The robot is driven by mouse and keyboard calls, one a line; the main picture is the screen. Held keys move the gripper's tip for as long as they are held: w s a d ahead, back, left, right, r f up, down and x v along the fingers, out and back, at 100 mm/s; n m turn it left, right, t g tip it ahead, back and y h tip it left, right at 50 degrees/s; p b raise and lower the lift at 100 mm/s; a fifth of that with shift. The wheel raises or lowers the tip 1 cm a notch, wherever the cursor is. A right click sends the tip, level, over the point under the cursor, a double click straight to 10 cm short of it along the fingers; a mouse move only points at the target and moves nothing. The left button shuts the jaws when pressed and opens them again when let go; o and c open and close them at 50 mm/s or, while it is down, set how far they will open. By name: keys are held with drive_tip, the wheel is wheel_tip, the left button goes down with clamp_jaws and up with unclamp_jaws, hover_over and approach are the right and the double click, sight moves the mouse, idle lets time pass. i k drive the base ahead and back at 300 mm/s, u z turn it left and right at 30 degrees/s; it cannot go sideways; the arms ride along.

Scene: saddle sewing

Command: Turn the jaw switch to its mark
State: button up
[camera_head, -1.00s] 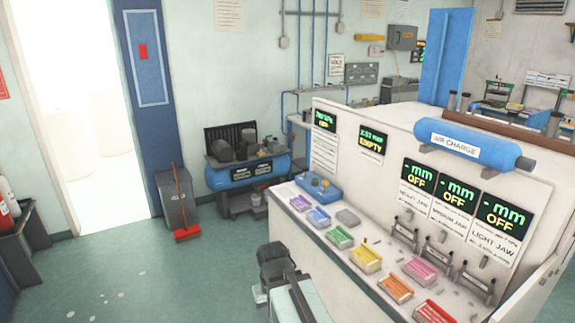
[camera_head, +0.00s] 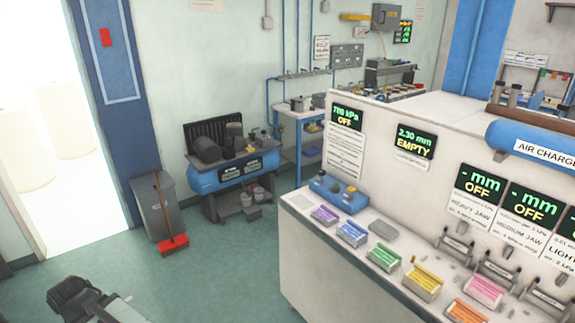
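Three jaw clamps stand on the bench below dark displays reading OFF: the heavy jaw (camera_head: 453,246), the medium jaw (camera_head: 497,270) and, cut by the right edge, the light jaw (camera_head: 545,302). A blue box with small knobs (camera_head: 336,192) sits at the bench's far left end, below a display (camera_head: 346,116) reading kPa and OFF. I cannot tell which part is the jaw switch, and no mark for it is readable. My gripper (camera_head: 78,300) is dark and low at the left, over the floor, well apart from the bench. Its fingers are too unclear to tell their opening.
The white bench (camera_head: 330,262) fills the right side, with several coloured trays, such as a yellow one (camera_head: 423,281), along its front. A blue compressor (camera_head: 233,170), a grey bin (camera_head: 158,207) and a red broom (camera_head: 172,244) stand by the wall. The green floor between is clear.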

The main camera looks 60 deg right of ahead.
sight(321, 172)
drive_tip(key=z, duration=0.4)
drive_tip(key=i, duration=1.45)
drive_tip(key=z, duration=0.9)
drive_tip(key=k, duration=0.9)
drive_tip(key=z, duration=0.2)
drive_tip(key=i, duration=0.95)
drive_tip(key=u, duration=0.1)
